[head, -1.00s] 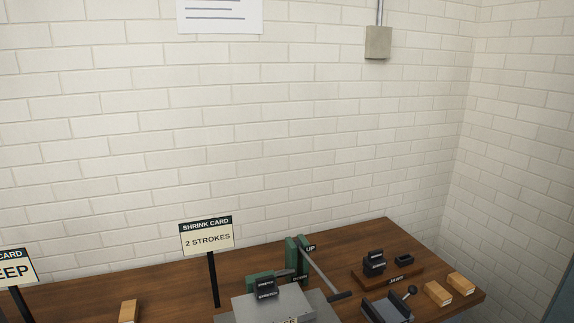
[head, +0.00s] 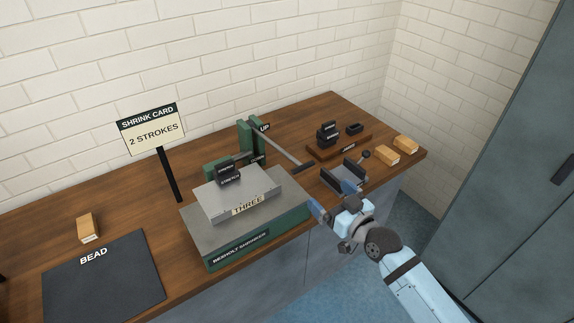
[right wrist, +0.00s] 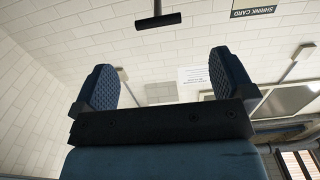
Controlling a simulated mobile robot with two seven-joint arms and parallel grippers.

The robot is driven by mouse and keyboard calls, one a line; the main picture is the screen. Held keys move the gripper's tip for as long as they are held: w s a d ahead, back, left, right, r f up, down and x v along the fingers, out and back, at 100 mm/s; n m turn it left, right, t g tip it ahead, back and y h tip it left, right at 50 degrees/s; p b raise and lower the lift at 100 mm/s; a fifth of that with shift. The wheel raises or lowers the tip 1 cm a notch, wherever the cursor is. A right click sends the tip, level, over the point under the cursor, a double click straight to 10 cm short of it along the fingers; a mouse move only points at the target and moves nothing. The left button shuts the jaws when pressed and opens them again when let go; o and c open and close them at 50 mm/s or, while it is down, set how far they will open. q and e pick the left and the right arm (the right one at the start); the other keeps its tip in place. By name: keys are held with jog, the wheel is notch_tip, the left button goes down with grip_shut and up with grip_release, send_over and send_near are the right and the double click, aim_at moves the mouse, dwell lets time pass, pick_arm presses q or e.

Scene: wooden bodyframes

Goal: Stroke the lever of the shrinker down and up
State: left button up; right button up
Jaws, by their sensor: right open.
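The green shrinker (head: 260,232) stands on the wooden bench. Its grey lever (head: 281,152) runs from the green post near the UP label (head: 264,127) toward the bench front and ends in a dark crossbar handle (head: 303,167). The handle also shows at the top of the right wrist view (right wrist: 158,21), beyond the fingers. A bent grey metal piece marked THREE (head: 215,204) sits at the shrinker's jaws. My right gripper (head: 334,201) is open and empty, in front of and below the handle, apart from it. My left gripper is not in view.
The card (head: 152,132) reads 2 strokes. A dark BEAD mat (head: 105,280) lies at left. A small clamp-like fixture (head: 345,175), a wooden holder with black dies (head: 338,147) and wooden blocks (head: 388,156) stand at right. A grey cabinet (head: 520,170) is far right.

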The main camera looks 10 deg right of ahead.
aim_at(304, 167)
jog(key=x, duration=0.4)
jog(key=p+x, duration=0.1)
jog(key=x, duration=0.9)
jog(key=shift+d+r, duration=0.15)
jog(key=shift+r, duration=0.25)
jog(key=shift+c, duration=0.2)
